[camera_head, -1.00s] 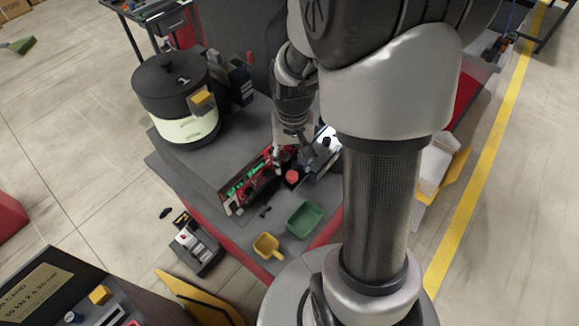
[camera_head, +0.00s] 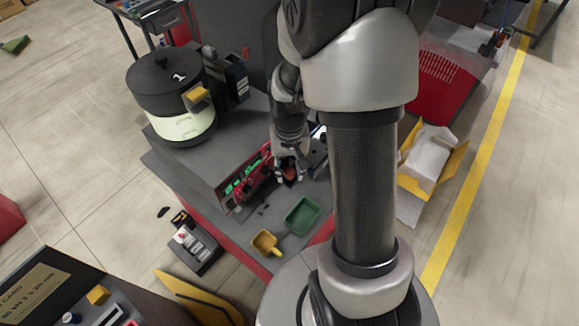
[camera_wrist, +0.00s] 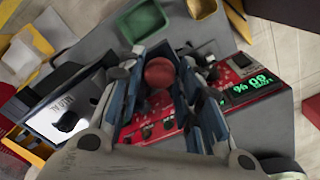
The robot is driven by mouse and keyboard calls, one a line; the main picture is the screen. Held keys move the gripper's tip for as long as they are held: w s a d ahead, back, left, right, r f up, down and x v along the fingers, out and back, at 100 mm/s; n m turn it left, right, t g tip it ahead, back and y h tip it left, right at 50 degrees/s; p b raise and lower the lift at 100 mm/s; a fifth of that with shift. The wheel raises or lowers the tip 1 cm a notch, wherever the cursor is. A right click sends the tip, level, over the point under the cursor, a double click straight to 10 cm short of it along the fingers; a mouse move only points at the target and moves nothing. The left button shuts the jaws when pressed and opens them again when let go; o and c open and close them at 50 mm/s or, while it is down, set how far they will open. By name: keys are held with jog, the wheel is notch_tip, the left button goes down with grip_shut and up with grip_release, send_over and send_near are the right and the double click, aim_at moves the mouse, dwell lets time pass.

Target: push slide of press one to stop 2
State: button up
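My gripper (camera_head: 289,172) points down over the red control unit on the dark bench. In the wrist view my gripper (camera_wrist: 165,95) has its two fingers spread apart, with a round red knob (camera_wrist: 160,72) showing between them. I cannot tell whether either finger touches the knob. The red unit (camera_wrist: 155,117) carries small black knobs and a lit green display (camera_wrist: 252,88); its display also shows in the head view (camera_head: 240,182). A white labelled plate with a dark knob (camera_wrist: 68,121) lies left of the fingers. I cannot make out which part is the slide or its stops.
A black bowl feeder marked 1 (camera_head: 165,85) stands at the back left. A green tray (camera_head: 302,216) and a yellow scoop (camera_head: 265,243) lie on the bench front. A yellow-edged open box (camera_head: 432,160) stands to the right.

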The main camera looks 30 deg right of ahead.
grip_shut()
jog(key=shift+d, duration=0.1)
dwell(0.3)
jog(key=w+d, duration=0.2)
jog(key=d, duration=0.3)
jog(key=w+d, duration=0.2)
jog(key=d, duration=0.3)
jog(key=w+d, duration=0.2)
jog(key=d, duration=0.4)
jog(key=shift+a, duration=0.1)
jog(key=shift+o, duration=2.4)
grip_release()
jog(key=shift+s, duration=0.1)
